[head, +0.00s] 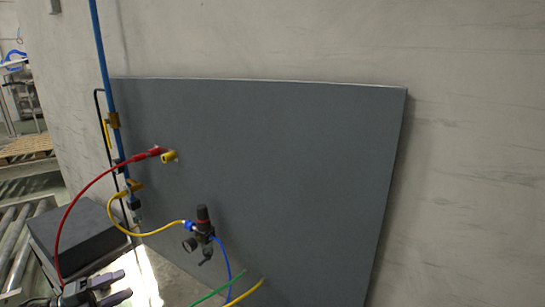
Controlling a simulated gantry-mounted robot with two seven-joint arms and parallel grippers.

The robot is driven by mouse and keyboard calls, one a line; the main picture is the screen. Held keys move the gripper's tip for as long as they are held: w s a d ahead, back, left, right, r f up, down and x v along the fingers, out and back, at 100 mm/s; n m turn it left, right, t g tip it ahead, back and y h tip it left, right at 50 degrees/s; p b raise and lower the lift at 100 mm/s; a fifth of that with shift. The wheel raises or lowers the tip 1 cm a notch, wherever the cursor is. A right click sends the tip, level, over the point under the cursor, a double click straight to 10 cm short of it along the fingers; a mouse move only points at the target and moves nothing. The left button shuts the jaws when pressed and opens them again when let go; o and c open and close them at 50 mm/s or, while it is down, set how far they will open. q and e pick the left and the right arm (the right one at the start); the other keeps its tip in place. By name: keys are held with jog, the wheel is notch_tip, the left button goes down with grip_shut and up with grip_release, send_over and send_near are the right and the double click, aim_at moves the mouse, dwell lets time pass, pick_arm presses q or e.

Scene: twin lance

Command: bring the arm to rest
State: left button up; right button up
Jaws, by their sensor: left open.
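My left gripper (121,286) shows at the bottom left of the head view, its two dark fingers pointing right. The fingers are apart with nothing seen between them. The gripper is in front of the dark box and apart from the grey panel (290,160). The rest of my left arm is mostly cut off by the lower frame edge. My right gripper is not in this view.
A red hose (75,205) arcs down close to my left gripper. A yellow hose (150,233) runs to a black regulator (203,228). A blue pipe (103,60) stands at the panel's left. A dark box (75,238) sits at left. The panel's right side is clear.

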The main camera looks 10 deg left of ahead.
pick_arm(q)
jog(key=s+d+f+n+y, duration=0.1)
jog(key=d+f+n+y, duration=0.7)
jog(key=d+f, duration=0.5)
jog(key=s+f+n+g+y, duration=0.2)
jog(key=s+n+g+y, duration=0.25)
jog(key=s, duration=0.75)
jog(key=s+f+n+g+y, duration=0.35)
jog(key=s+n+y, duration=0.2)
jog(key=s, duration=0.65)
jog(key=s+d+f+n+g+h, duration=0.1)
jog(key=s+d+f+n+h, duration=0.1)
jog(key=d, duration=0.3)
jog(key=d+n+h, duration=0.4)
jog(key=d, duration=0.6)
notch_tip(320, 180, up, 18)
jog(key=p, duration=1.9)
jog(key=shift+s+a+r+g, duration=0.2)
jog(key=shift+s+a+g, duration=0.05)
jog(key=shift+s+g, duration=0.15)
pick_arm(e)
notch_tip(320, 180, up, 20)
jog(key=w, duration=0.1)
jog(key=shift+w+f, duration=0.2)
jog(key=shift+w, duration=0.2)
